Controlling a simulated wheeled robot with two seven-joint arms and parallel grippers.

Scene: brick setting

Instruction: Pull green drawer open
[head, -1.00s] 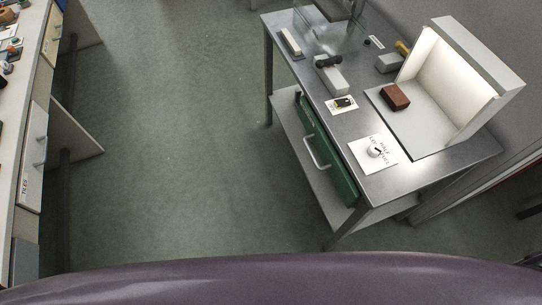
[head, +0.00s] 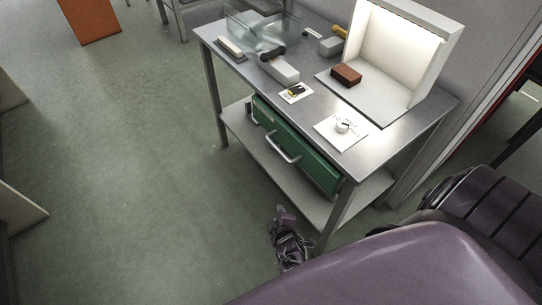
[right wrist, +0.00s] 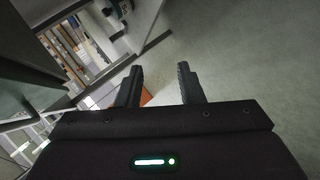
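The green drawer (head: 318,168) sits under the steel table top (head: 372,142) and looks shut, its front roughly in line with the table edge. Its pale bar handle (head: 283,148) faces left and down in the head view. My right gripper (head: 279,211) is below the drawer and handle in the head view, apart from both. In the right wrist view its two dark fingers (right wrist: 159,84) stand apart with nothing between them. The drawer cannot be made out there. My left gripper is not in view.
A lower shelf (head: 252,135) and table legs lie beneath the drawer. On the table top stand a lit white booth (head: 399,50), a red-brown brick (head: 346,75) and a card with a knob (head: 342,127). An orange panel (head: 88,20) is far left. The floor left of the table is clear.

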